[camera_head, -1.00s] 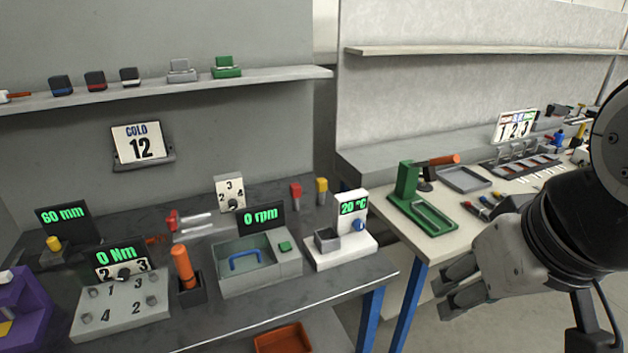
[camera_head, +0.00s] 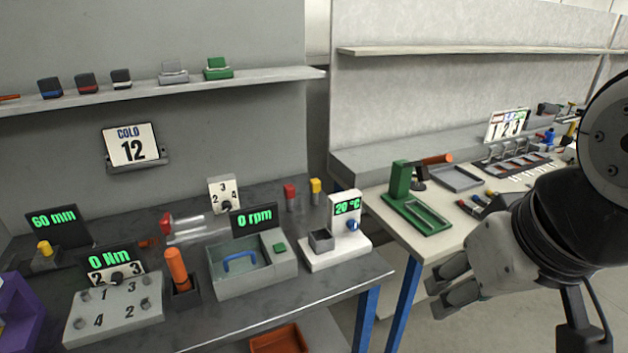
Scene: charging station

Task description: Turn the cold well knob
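The cold well is a white unit (camera_head: 338,252) at the right end of the dark left bench, with a grey square well (camera_head: 321,240) on it. Its green display (camera_head: 347,207) reads 20 °C. The blue knob (camera_head: 353,226) sits on the upright panel below the display. A sign (camera_head: 131,145) on the back wall reads COLD 12. My gripper (camera_head: 447,284) hangs to the right of the cold well, apart from it, in front of the right table. Its fingers point left and look parted, with nothing seen between them.
A grey box with a blue handle (camera_head: 240,264) and a 0 rpm display stands left of the cold well. Red (camera_head: 290,196) and yellow (camera_head: 315,191) topped posts stand behind. A green stand (camera_head: 402,190) is on the right table. A gap separates the benches.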

